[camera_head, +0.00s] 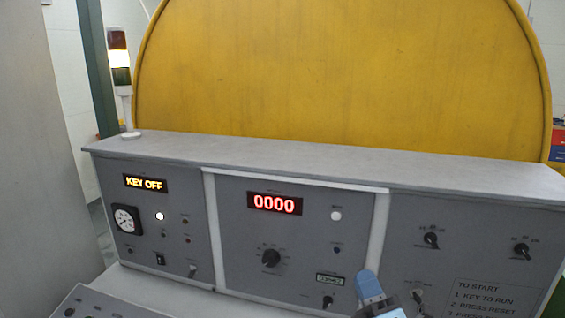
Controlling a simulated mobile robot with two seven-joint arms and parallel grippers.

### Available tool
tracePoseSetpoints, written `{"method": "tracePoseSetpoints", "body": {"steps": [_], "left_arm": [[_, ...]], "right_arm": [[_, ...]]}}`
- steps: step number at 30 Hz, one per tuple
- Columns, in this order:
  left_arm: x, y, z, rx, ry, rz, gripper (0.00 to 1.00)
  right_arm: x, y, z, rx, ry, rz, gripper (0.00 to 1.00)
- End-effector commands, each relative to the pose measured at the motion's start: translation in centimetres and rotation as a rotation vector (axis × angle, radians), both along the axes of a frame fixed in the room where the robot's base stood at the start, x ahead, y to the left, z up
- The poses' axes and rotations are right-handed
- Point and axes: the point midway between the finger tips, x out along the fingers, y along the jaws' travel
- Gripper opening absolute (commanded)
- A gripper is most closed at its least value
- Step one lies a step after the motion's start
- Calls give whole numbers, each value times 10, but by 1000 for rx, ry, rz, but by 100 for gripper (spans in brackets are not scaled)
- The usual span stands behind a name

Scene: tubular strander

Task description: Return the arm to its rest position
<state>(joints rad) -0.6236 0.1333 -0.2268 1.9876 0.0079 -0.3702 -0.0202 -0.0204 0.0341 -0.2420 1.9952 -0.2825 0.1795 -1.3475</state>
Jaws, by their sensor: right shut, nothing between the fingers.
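My right gripper (370,286) shows at the bottom edge, right of centre, with its blue fingertip pointing up in front of the control console (300,150). It is shut and holds nothing. It covers a small part of the console's lower face, near a knob (416,296) on the right panel. I cannot tell whether it touches the console. Most of the right arm is out of the frame. My left gripper is not in view.
The console has a "KEY OFF" display (146,184), a red "0000" display (274,203), a round gauge (126,220) and several knobs. A signal tower (119,60) with its middle section lit stands at the left. A large yellow guard (340,80) rises behind.

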Motion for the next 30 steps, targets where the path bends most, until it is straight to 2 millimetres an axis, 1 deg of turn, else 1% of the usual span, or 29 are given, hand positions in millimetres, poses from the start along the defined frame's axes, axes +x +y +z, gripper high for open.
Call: {"method": "tracePoseSetpoints", "body": {"steps": [1, 3, 5, 6, 8, 9, 10, 11, 12, 14, 15, 18, 21, 24, 27, 30], "left_arm": [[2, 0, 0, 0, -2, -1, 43], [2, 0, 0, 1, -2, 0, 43], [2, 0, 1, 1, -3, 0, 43], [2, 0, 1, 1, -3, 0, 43], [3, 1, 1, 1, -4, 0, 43], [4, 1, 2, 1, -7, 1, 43], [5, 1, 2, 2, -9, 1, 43], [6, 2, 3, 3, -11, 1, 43], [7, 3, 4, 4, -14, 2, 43], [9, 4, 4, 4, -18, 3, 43], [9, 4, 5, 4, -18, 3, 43], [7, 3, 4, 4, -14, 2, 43], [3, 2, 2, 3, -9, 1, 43], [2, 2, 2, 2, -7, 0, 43], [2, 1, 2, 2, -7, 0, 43], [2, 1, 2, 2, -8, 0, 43]], "right_arm": [[-2, -1, -10, 21, 35, 12, 0], [-11, -5, -46, 124, 173, 60, 0], [-19, -9, -73, 213, 280, 93, 0], [-25, -11, -92, 275, 353, 111, 0], [-37, -15, -121, 377, 468, 134, 0], [-47, -17, -142, 451, 548, 146, 0], [-56, -19, -158, 511, 609, 153, 0], [-65, -21, -175, 575, 674, 157, 0], [-80, -24, -198, 667, 761, 157, 0], [-105, -28, -233, 814, 896, 146, 0], [-124, -30, -254, 913, 978, 131, 0], [-167, -35, -297, 1140, 1147, 75, 0], [-201, -39, -325, 1307, 1255, 16, 0], [-221, -40, -340, 1408, 1312, -29, 0], [-230, -41, -346, 1453, 1332, -46, 0], [-230, -41, -346, 1459, 1335, -48, 0]]}}
